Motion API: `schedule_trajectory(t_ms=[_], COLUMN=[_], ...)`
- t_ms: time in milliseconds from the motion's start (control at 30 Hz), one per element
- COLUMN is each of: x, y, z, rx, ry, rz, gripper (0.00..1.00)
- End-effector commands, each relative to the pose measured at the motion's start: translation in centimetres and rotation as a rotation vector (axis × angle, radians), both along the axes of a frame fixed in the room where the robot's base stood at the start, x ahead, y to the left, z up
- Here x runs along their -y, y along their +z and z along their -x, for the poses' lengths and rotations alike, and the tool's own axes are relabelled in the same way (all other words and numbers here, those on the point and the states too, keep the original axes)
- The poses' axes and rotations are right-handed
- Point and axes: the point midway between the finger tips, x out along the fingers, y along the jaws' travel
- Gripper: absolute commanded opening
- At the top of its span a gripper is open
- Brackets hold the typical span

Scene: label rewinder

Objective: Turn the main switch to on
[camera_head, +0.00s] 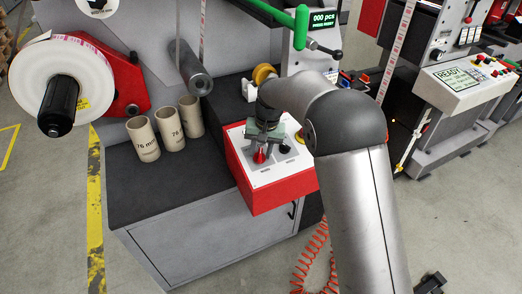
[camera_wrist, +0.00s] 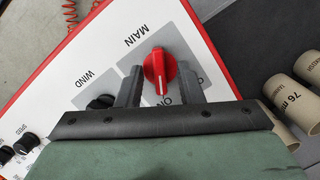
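The main switch is a red rotary knob (camera_wrist: 160,70) on the white-topped control box (camera_head: 266,170), under the word MAIN. In the head view the knob (camera_head: 259,156) shows just below my gripper. My gripper (camera_wrist: 160,66) is over the box, its two dark fingers one on each side of the knob. Narrow gaps seem to remain between fingers and knob, so it looks open; contact is hard to judge. The knob's white mark points down the wrist picture, toward my gripper body.
A black WIND knob (camera_wrist: 100,102) sits next to my left finger in the wrist view, and small black SPEED knobs (camera_wrist: 26,143) lie farther off. Several cardboard cores (camera_head: 168,128) stand on the dark bench top (camera_head: 130,193). My arm covers the box's right side.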

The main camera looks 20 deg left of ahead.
Motion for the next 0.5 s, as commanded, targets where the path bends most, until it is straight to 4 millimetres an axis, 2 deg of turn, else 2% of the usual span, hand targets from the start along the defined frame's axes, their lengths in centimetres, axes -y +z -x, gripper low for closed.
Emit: schedule_trajectory(t_ms=[267,367,500], x=[0.1,0.2,0.5], y=[0.2,1.3,4.0], z=[0.0,-0.1,-0.2], rx=[-0.002,0.001,0.003], ry=[0.001,0.001,0.001], rz=[0.001,0.000,-0.002], gripper=[0.34,0.34,0.34])
